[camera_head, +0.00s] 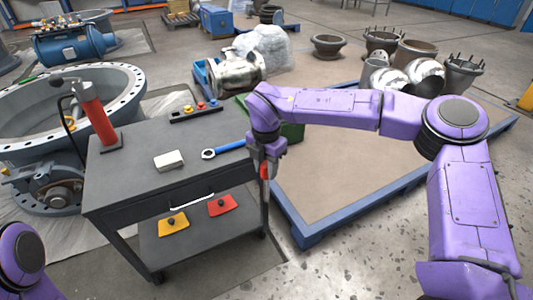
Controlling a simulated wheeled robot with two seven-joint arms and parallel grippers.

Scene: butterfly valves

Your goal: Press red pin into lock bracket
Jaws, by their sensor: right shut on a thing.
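My right gripper (265,165) hangs from the purple right arm beside the right edge of the dark grey cart (140,187). It points down and is shut on a small red thing, which looks like the red pin (264,172); the jaws hide part of it. I cannot pick out the lock bracket with certainty. A large flanged valve body (130,82) lies at the left behind the cart, with a grey gear housing (50,183) at its front. Only a purple link of my left arm shows at the bottom left; its gripper is out of view.
The cart top holds a red cylinder (96,115), a white block (169,160), a blue wrench (228,148) and a strip with coloured knobs (196,113). Yellow and red plates lie on its lower shelf. A blue-edged platform (335,222) stands at right.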

